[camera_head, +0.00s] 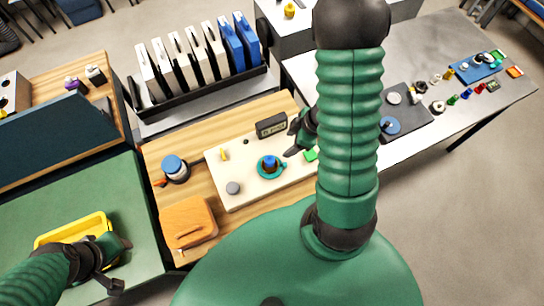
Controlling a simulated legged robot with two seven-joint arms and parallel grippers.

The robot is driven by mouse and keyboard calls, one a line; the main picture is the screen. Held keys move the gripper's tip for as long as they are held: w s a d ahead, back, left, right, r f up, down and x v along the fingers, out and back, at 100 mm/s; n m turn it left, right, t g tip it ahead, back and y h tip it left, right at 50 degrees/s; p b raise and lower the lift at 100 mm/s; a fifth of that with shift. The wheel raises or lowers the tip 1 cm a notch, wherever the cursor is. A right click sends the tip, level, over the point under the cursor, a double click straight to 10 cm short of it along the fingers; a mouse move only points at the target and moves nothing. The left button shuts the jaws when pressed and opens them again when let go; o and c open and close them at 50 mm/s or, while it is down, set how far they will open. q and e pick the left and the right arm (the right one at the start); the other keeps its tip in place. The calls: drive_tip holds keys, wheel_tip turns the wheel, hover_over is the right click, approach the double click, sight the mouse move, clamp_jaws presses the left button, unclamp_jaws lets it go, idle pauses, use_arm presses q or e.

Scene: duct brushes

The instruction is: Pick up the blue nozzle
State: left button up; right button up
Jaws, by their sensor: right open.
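A small blue upright piece, which looks like the blue nozzle (269,160), stands in a round green dish (265,172) on the cream board (237,193). My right gripper (289,140) is open just to the right of the nozzle and a little beyond it, its dark fingers pointing left. It appears apart from the nozzle, with nothing between the fingers. My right forearm hides the area right of the board. My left gripper (122,265) is at the lower left beside the yellow tray (47,239), its fingers spread and empty.
A dark box (271,126), a grey disc (233,188) and a yellow piece (224,154) are on the board. A blue-lidded jar (175,167) and an orange-brown block (188,222) stand left. A rack of binders (200,92) stands behind.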

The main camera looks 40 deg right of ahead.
drive_tip(key=b, duration=0.3)
approach(271, 159)
drive_tip(key=a, duration=0.1)
drive_tip(key=x, duration=0.4)
drive_tip(key=b+x, duration=0.1)
drive_tip(key=x, duration=0.1)
drive_tip(key=shift+d+f, duration=0.1)
drive_tip(key=shift+d, duration=0.2)
drive_tip(key=shift+w+d+f, duration=0.1)
drive_tip(key=shift+d+f, duration=0.1)
drive_tip(key=shift+f, duration=0.1)
drive_tip(key=x, duration=0.4)
drive_tip(key=shift+w+a+f+b, duration=0.1)
drive_tip(key=shift+a+f+b, duration=0.05)
drive_tip(key=shift+f+b, duration=0.25)
drive_tip(key=shift+w+a, duration=0.1)
drive_tip(key=shift+a, duration=0.2)
drive_tip(key=shift+c, duration=0.2)
drive_tip(key=shift+r, duration=0.1)
drive_tip(key=shift+c, duration=1.3)
drive_tip(key=shift+d, duration=0.3)
drive_tip(key=c, duration=0.7)
use_arm(q)
drive_tip(key=f, duration=0.2)
drive_tip(key=a+f, duration=0.1)
drive_tip(key=f, duration=0.2)
drive_tip(key=shift+w+a+f, duration=0.1)
drive_tip(key=shift+w+f, duration=0.05)
use_arm(e)
clamp_jaws()
